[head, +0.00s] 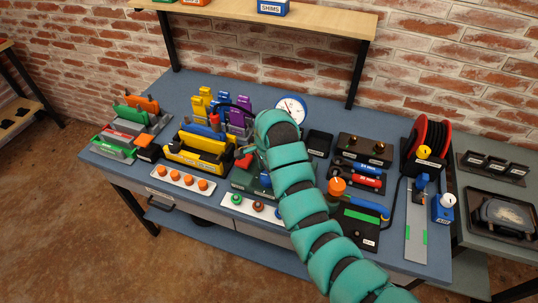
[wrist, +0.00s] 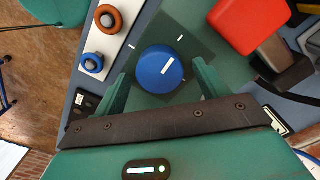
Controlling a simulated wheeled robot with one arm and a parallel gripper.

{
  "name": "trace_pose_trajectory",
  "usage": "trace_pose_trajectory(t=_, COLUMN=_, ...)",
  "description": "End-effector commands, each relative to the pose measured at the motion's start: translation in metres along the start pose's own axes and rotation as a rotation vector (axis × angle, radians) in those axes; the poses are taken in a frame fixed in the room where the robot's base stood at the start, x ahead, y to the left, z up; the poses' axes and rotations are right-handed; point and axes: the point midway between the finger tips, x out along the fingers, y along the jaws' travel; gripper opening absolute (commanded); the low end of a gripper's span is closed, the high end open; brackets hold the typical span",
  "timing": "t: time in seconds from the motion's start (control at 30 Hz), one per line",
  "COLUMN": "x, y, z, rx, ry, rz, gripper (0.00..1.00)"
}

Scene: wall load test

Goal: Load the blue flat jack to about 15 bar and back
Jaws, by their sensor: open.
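A round blue knob (wrist: 160,72) with a white pointer bar sits on a dark green plate (wrist: 200,48) with white tick marks, in the wrist view. My gripper (wrist: 162,80) is open, its two green fingers on either side of the knob; I cannot tell whether they touch it. In the head view my arm covers the gripper and knob. A round white gauge (head: 291,108) stands behind my arm; its reading is too small to tell. Which object is the blue flat jack I cannot tell.
A red block (wrist: 250,28) lies close right of the knob in the wrist view. A white strip with orange (wrist: 108,19) and blue (wrist: 92,63) ringed knobs lies left. The blue bench (head: 178,95) is crowded; a red cable reel (head: 428,140) stands at right.

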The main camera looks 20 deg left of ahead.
Motion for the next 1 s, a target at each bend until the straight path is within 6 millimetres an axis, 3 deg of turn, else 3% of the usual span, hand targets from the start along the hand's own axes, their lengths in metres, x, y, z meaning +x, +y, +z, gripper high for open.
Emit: trace_pose_trajectory(t=1.0, x=-0.133, y=0.0, z=-0.003, rx=0.001, ry=0.005, rz=-0.003, gripper=0.73)
